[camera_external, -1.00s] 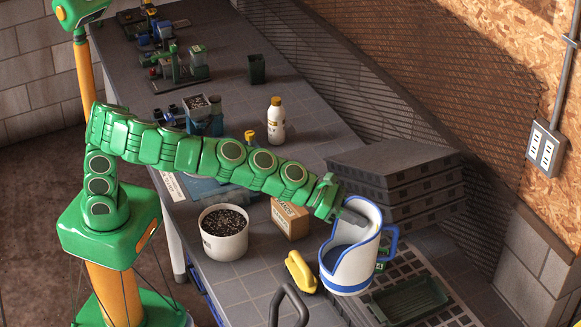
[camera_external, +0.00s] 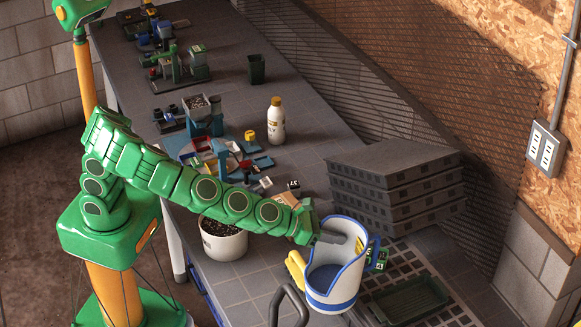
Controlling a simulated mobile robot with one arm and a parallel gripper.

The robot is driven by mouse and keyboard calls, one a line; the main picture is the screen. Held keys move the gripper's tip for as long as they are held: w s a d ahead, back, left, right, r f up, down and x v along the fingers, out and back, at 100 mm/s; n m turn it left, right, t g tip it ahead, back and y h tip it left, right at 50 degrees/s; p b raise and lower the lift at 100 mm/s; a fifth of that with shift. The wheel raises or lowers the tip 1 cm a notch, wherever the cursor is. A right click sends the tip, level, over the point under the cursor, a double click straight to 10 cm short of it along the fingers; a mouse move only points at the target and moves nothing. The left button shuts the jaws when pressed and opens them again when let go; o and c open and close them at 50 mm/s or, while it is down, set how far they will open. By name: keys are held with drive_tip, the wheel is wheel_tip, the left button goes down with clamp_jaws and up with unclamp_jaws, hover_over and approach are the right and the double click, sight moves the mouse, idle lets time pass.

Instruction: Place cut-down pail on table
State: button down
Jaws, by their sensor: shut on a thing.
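The cut-down pail (camera_external: 334,270) is white with blue bands and a tall cut-away side. It is upright at the near right part of the grey table (camera_external: 232,292), beside the black grid tray. My gripper (camera_external: 350,243) reaches in from the left and is shut on the pail's raised upper wall. The fingertips are partly hidden by that wall. I cannot tell whether the pail's base touches the table.
A white bucket of dark soil (camera_external: 222,241) stands left of the pail, partly under my arm. A yellow-handled brush (camera_external: 296,268) is close at the pail's left. Stacked grey trays (camera_external: 395,180) stand behind. A green tray (camera_external: 408,299) lies right. Bare tabletop shows at front left.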

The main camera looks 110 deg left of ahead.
sight(320, 243)
drive_tip(key=shift+n+g+y, duration=0.4)
drive_tip(key=shift+n+y, duration=0.4)
drive_tip(key=shift+s+d+f, duration=0.35)
drive_tip(key=shift+s+d, duration=0.2)
drive_tip(key=shift+s, duration=0.25)
drive_tip(key=shift+s+d+f, duration=0.3)
drive_tip(key=shift+s+d, duration=0.25)
drive_tip(key=shift+s, duration=0.25)
drive_tip(key=s+d+f, duration=0.1)
drive_tip(key=s+f, duration=0.1)
drive_tip(key=f, duration=0.5)
drive_tip(key=s+d+f+n, duration=0.1)
drive_tip(key=s+d+f, duration=0.1)
drive_tip(key=f, duration=0.6)
drive_tip(key=shift+s+f+g+y, duration=0.2)
drive_tip(key=shift+g+y, duration=0.1)
drive_tip(key=shift+y, duration=0.1)
drive_tip(key=c, duration=1)
unclamp_jaws()
drive_tip(key=shift+r, duration=0.1)
drive_tip(key=v, duration=1.2)
